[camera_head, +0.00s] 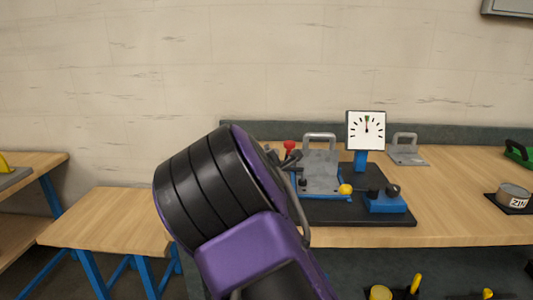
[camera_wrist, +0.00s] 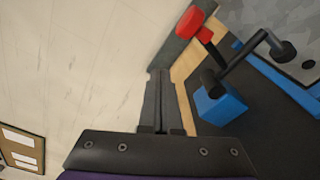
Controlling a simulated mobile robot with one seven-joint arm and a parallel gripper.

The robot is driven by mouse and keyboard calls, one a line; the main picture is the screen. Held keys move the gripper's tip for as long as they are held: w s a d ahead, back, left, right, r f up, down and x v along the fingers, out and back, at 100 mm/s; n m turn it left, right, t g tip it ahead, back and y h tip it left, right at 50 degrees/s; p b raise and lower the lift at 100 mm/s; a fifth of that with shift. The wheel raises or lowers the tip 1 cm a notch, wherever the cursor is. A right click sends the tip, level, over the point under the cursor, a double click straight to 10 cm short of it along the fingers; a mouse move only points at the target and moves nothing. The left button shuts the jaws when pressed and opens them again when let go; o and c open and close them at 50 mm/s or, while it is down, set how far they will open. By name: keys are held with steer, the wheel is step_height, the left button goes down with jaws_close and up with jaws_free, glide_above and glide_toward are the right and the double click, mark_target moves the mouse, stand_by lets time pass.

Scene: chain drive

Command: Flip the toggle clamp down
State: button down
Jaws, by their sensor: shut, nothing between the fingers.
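The toggle clamp shows in the wrist view with a red-tipped handle (camera_wrist: 196,22), a dark linkage and a blue base block (camera_wrist: 218,105). Its dark arm reaches toward a round black tip by the grey metal plate (camera_wrist: 297,30).
A black base board (camera_head: 370,213) carries the plate, a dial gauge (camera_head: 366,130), a yellow knob (camera_head: 345,189) and a blue block (camera_head: 385,203).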

steer(key=s, duration=0.9)
steer(key=shift+s+d+p, duration=0.35)
steer(key=shift+s+p, duration=0.05)
steer(key=shift+p, duration=0.05)
